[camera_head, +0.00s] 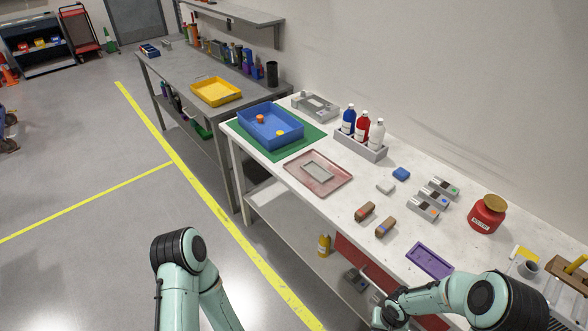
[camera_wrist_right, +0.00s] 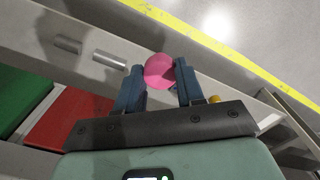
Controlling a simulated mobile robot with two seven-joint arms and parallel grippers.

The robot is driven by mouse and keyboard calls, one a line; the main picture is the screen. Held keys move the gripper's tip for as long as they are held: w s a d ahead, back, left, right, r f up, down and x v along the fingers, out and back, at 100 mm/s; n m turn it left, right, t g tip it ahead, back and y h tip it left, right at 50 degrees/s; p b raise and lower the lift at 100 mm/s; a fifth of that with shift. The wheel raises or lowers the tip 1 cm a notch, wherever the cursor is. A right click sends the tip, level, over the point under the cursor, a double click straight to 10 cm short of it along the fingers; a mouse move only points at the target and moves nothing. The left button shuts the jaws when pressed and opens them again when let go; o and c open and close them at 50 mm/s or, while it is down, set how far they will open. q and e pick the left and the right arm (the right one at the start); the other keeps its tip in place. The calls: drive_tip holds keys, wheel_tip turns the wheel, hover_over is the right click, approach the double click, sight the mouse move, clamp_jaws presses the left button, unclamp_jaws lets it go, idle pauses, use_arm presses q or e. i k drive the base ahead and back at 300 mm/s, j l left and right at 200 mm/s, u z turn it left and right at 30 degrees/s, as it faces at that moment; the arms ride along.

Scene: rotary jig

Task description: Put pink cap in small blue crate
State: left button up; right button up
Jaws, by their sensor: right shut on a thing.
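The pink cap (camera_wrist_right: 159,70) is round and sits between the fingertips of my right gripper (camera_wrist_right: 160,74), which is shut on it. The cap does not show in the head view, where only my right arm and wrist show at the bottom right, at the table's front edge. The blue crate (camera_head: 245,129) stands on a green mat at the far left end of the white table. It holds an orange cap (camera_head: 260,118) and a yellow cap (camera_head: 280,133). My left arm shows at the bottom of the head view, but its gripper is out of view.
A red tray (camera_head: 340,181) with a grey plate lies right of the crate. Several bottles stand in a grey holder (camera_head: 371,152) behind it. Brown blocks (camera_head: 364,211), a purple tray (camera_head: 429,260) and a red jar (camera_head: 486,215) lie farther right. A yellow tray (camera_head: 233,98) is on the grey bench.

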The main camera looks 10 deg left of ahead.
sight(270, 130)
drive_tip(key=i+j+u, duration=0.1)
drive_tip(key=i+j, duration=0.3)
drive_tip(key=j, duration=0.25)
drive_tip(key=i+j+u, duration=0.1)
drive_tip(key=i+j, duration=0.3)
drive_tip(key=j, duration=0.25)
drive_tip(key=i+j+u, duration=0.1)
drive_tip(key=i+j, duration=0.35)
drive_tip(key=j, duration=0.15)
drive_tip(key=i+j+u, duration=0.1)
drive_tip(key=i+j, duration=0.35)
drive_tip(key=j, duration=0.1)
